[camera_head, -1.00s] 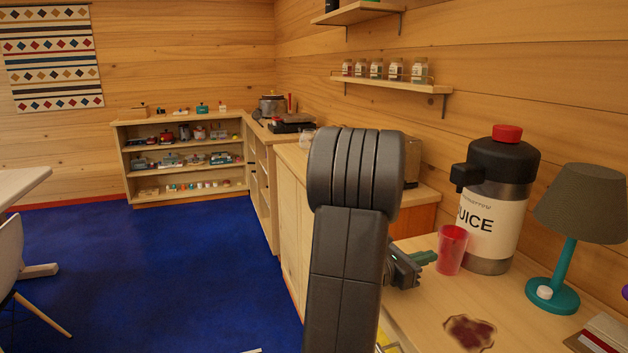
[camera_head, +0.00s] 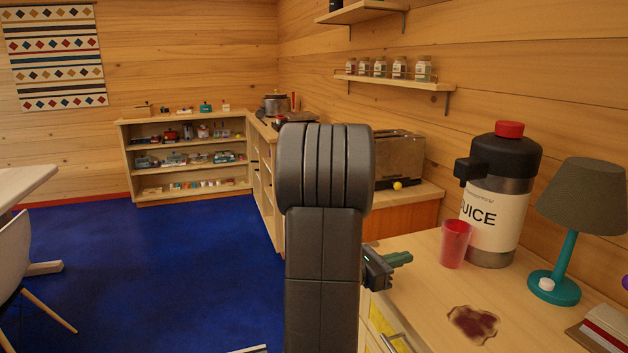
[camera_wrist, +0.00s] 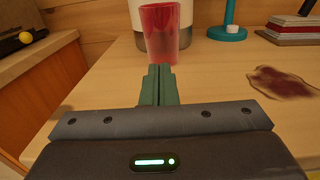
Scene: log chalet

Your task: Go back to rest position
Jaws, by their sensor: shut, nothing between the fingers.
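My gripper (camera_head: 401,259) reaches out from behind my arm, over the left edge of the wooden counter (camera_head: 420,310). In the wrist view my gripper (camera_wrist: 159,84) has its two green fingers pressed together with nothing between them. A red translucent cup (camera_head: 455,243) stands upright on the counter beyond the fingertips, apart from them; it also shows in the wrist view (camera_wrist: 160,32). My arm hides part of the counter front and the cabinets behind it.
A juice dispenser (camera_head: 495,200) stands behind the cup, and a teal lamp (camera_head: 566,262) is at the right. A dark red spill (camera_head: 472,323) lies on the counter. Books (camera_head: 605,330) are at the right edge. A toaster (camera_head: 400,158) stands farther back. Blue floor is open at left.

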